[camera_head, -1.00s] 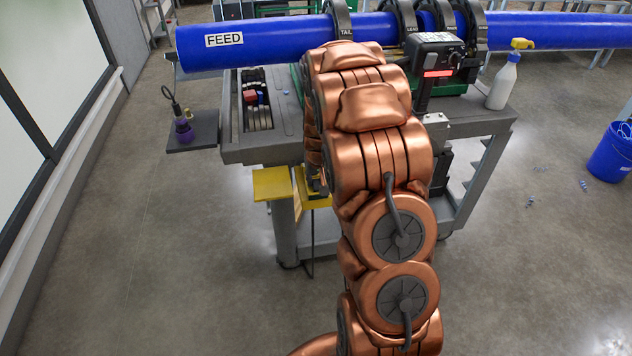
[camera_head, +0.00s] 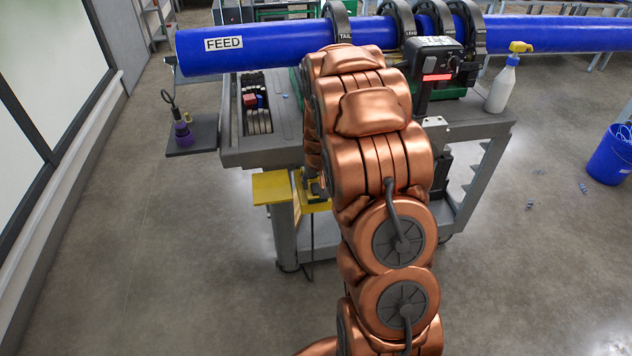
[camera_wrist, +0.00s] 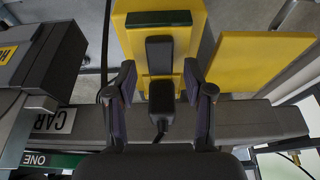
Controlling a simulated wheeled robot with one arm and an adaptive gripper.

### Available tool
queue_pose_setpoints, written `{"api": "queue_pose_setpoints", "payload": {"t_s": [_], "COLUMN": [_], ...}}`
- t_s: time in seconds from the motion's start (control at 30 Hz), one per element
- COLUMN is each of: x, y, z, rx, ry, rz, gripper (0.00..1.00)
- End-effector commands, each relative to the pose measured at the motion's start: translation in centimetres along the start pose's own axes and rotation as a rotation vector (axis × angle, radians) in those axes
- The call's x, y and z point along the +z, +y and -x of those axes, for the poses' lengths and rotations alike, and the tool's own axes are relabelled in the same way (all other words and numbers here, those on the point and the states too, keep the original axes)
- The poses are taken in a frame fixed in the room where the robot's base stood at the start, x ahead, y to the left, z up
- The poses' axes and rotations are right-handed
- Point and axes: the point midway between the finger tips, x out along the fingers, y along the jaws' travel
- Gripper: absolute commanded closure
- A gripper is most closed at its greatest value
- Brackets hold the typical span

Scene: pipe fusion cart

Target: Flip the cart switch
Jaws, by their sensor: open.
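In the wrist view, a dark upright switch lever (camera_wrist: 160,53) stands on a yellow box (camera_wrist: 130,45) with a green label strip at its far edge. A dark stub with a cable sits at its near end. My gripper (camera_wrist: 160,85) is open, one finger on each side of the lever's near part, with gaps visible on both sides. I cannot tell whether the fingers reach down to its depth.
A second yellow plate (camera_wrist: 262,60) lies right of the box. A dark housing (camera_wrist: 48,55) and a partly readable "CAR" label (camera_wrist: 52,118) are at left. A blue pipe (camera_head: 265,44) lies across the cart top. A spray bottle (camera_head: 503,85) stands at right.

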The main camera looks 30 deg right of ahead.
Motion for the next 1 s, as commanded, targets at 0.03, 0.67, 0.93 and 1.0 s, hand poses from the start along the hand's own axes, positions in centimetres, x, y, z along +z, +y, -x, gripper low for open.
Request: {"api": "queue_pose_setpoints", "payload": {"t_s": [0.03, 0.67, 0.93, 1.0], "x": [-0.1, -0.1, -0.1, 0.0], "y": [0.0, 0.0, 0.0, 0.0], "z": [0.3, 8.4, 11.4, 11.7], "rx": [0.0, 0.0, 0.0, 0.0], "ry": [0.001, 0.003, 0.002, 0.001], "rz": [0.0, 0.0, 0.001, 0.001], "gripper": [0.48, 0.48, 0.48, 0.48]}}
